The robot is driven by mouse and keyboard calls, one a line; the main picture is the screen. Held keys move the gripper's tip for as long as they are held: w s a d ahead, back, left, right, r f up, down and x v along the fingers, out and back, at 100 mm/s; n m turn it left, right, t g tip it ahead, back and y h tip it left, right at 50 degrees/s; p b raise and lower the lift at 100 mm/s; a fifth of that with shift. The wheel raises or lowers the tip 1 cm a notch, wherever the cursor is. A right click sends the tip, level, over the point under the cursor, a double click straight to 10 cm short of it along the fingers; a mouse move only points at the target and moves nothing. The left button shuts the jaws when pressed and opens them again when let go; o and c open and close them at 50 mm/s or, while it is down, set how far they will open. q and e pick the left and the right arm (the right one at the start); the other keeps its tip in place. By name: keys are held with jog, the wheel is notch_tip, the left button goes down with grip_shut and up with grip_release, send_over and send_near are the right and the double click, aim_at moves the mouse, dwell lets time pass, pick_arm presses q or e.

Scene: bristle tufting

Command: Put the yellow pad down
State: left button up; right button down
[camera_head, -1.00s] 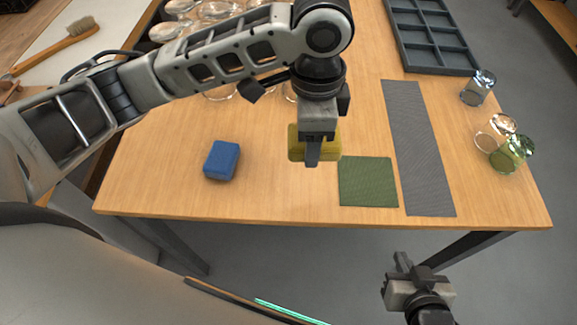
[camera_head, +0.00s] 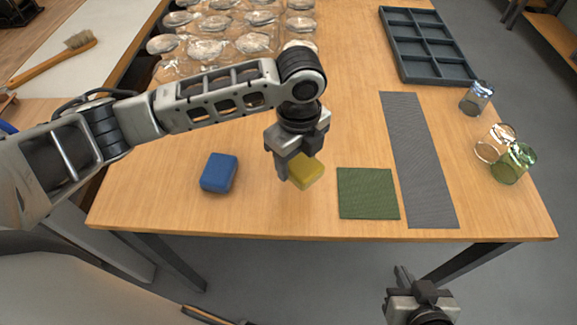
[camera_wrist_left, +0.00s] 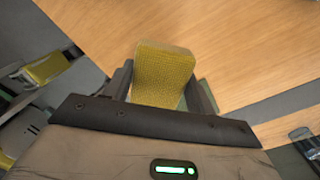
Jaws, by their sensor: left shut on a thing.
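The yellow pad (camera_head: 309,174) is between the fingers of my left gripper (camera_head: 296,167), over the wooden table just left of the green mat (camera_head: 368,193). In the left wrist view the yellow pad (camera_wrist_left: 165,72) sticks out beyond the fingers of my left gripper (camera_wrist_left: 162,90), which is shut on it. The pad looks turned at an angle to the mat. I cannot tell whether it touches the table. My right gripper (camera_head: 412,285) hangs in front of the table's front edge; its finger gap is unclear.
A blue pad (camera_head: 219,173) lies to the left on the table (camera_head: 255,215). A long grey mat (camera_head: 418,160) lies right of the green mat. A dark compartment tray (camera_head: 430,45) and several glasses (camera_head: 497,142) stand at the right; more glasses (camera_head: 210,48) stand at the back left.

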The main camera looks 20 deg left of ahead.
pick_arm(q)
jog(key=shift+w+a+f, duration=0.25)
jog(key=shift+a+f, duration=0.15)
jog(key=shift+f, duration=0.15)
jog(key=shift+w+a+f, duration=0.25)
jog(key=shift+a+f, duration=0.15)
jog(key=shift+f, duration=0.15)
jog(key=shift+w+a+f, duration=0.1)
jog(key=shift+a+f, duration=0.1)
jog(key=shift+f, duration=1.65)
jog(key=shift+f, duration=0.1)
jog(key=o, duration=0.9)
notch_tip(320, 180, up, 12)
jog(key=shift+r, duration=0.15)
